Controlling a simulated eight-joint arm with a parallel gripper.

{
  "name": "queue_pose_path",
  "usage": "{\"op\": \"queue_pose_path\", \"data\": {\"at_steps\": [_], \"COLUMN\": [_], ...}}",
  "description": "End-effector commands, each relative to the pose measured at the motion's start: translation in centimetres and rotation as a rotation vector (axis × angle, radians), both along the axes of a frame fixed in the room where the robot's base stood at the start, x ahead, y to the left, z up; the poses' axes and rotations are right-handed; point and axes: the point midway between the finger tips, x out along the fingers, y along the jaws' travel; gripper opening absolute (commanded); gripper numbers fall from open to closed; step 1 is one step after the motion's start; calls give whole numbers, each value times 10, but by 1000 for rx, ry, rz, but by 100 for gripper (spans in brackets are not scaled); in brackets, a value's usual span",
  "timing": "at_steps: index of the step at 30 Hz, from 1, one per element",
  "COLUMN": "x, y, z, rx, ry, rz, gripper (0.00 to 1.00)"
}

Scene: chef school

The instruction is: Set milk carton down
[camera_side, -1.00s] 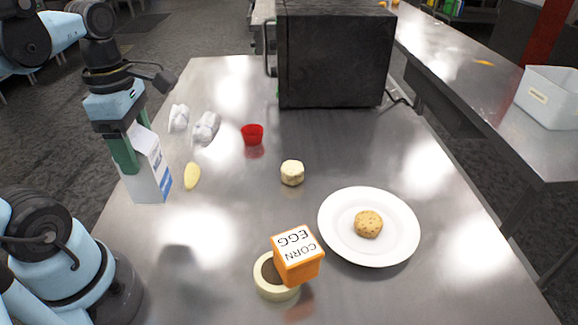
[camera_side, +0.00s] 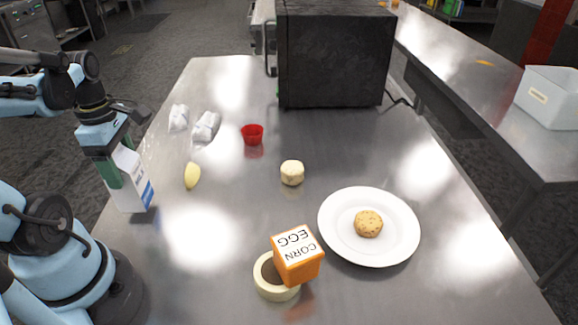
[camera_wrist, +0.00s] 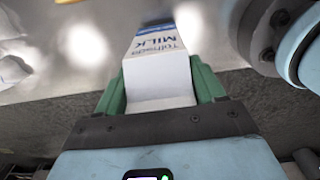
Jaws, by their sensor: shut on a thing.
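The milk carton (camera_side: 133,181) is white with blue markings and stands slightly tilted at the left edge of the metal table in the side view. My gripper (camera_side: 122,168) is shut on it, with green fingers on either side of its upper part. In the wrist view the milk carton (camera_wrist: 160,72) sits between the green fingers of my gripper (camera_wrist: 160,92), its "MILK" lettering showing. I cannot tell whether its base touches the table.
A yellow oval piece (camera_side: 192,176), white crumpled items (camera_side: 206,127) and a red cup (camera_side: 252,134) lie near the carton. A white plate (camera_side: 335,225) with a round cookie (camera_side: 368,224), an orange box (camera_side: 298,262) on a tape-like ring (camera_side: 266,282), and a black oven (camera_side: 335,55) stand farther off.

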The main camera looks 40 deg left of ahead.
Motion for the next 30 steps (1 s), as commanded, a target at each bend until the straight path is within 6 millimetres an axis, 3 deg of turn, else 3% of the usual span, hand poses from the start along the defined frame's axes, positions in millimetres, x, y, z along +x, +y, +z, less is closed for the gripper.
{"op": "queue_pose_path", "data": {"at_steps": [6, 20, 21, 25, 30], "x": [1, 1, 1, 0, 0], "y": [0, 0, 0, 0, 0], "z": [-15, -20, -20, -20, -20], "rx": [0, 0, 0, 0, 0], "ry": [0, 0, 0, 0, 0], "rz": [0, 0, 0, 0, 0], "gripper": [20, 20, 73, 93, 94]}}
